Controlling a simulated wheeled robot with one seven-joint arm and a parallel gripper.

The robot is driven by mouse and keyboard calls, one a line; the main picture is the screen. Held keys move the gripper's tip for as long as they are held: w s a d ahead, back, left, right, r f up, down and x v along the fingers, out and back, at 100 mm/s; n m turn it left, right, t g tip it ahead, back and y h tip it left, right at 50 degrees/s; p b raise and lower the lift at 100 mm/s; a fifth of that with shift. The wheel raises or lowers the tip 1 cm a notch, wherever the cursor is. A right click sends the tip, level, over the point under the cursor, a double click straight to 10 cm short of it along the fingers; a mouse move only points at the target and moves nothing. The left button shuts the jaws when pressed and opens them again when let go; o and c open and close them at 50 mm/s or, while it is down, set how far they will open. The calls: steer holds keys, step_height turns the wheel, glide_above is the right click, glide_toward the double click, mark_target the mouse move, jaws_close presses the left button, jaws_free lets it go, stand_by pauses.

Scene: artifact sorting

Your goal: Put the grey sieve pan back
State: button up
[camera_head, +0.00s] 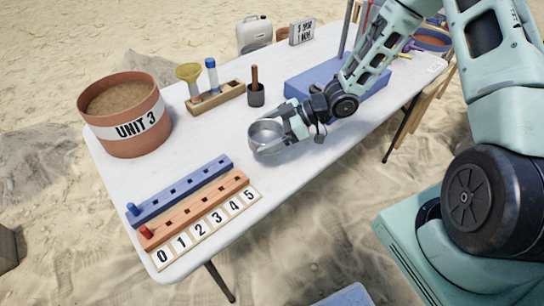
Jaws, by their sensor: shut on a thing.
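The grey sieve pan (265,135) is a small round metal pan near the middle of the white table. My gripper (270,133) reaches in from the right and is shut on the pan, with its fingers at the pan's sides. The pan is at or just above the table top; I cannot tell whether it touches. Part of its right side is hidden by the fingers.
A terracotta tub marked UNIT 3 (128,125) stands at the left. A wooden rack (217,98) and a dark cup (256,97) stand behind the pan. A blue block (308,84) lies beneath my arm. Blue (182,190) and orange (195,209) peg strips lie at the front.

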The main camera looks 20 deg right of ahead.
steer(key=shift+f, duration=3.45)
steer(key=shift+f, duration=0.1)
